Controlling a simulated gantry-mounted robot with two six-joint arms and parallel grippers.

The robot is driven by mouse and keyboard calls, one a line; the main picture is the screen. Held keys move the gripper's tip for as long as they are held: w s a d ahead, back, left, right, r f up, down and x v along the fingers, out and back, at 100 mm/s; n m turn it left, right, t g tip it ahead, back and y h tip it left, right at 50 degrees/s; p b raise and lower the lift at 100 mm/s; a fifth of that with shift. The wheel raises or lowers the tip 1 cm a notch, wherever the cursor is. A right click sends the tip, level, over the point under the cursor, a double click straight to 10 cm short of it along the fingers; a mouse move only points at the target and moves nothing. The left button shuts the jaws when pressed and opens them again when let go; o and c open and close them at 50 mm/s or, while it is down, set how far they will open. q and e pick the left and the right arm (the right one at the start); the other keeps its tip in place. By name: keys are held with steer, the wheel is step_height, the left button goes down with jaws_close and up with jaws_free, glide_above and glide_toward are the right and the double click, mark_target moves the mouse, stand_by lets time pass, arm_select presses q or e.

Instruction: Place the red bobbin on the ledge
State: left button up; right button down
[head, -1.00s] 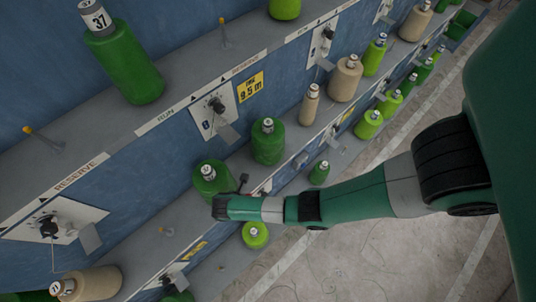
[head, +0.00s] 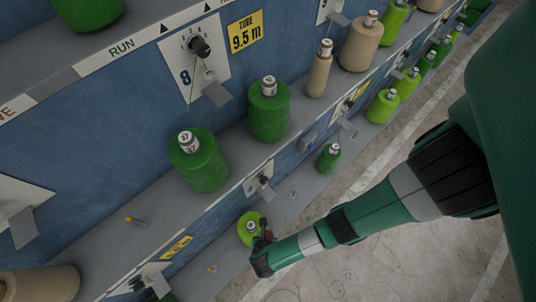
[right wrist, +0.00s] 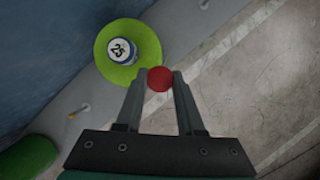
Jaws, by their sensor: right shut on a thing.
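My right gripper (head: 264,236) is beside the lowest grey ledge (head: 208,283), near a lime-green bobbin (head: 247,229) standing there. In the right wrist view the gripper (right wrist: 160,73) is shut on the small red bobbin (right wrist: 159,79), whose round red end shows between the fingertips. In the head view only a speck of red shows at the gripper. The lime bobbin, labelled 25 in the right wrist view (right wrist: 112,66), lies just beyond the left fingertip; I cannot tell whether they touch. My left gripper is not in view.
A middle ledge (head: 110,236) carries a dark green bobbin (head: 199,163), another green one (head: 268,108) and tan ones. A small green bobbin (head: 328,157) stands farther along the lowest ledge. Thin pegs (head: 212,268) stick up from bare ledge. Concrete floor lies to the right.

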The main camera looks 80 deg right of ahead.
steer(key=d, duration=0.4)
steer(key=w+d, duration=0.1)
steer(key=d, duration=0.7)
steer(key=shift+w+d, duration=0.1)
steer(key=shift+w, duration=0.3)
steer(key=d, duration=0.2)
steer(key=d+b, duration=0.1)
steer(key=shift+w+d, duration=0.3)
steer(key=shift+d, duration=0.05)
steer(key=shift+f+b, duration=0.3)
steer(key=c, duration=0.5)
jaws_free()
steer(key=p+v, duration=0.6)
steer(key=v, duration=0.6)
steer(key=shift+r, duration=0.2)
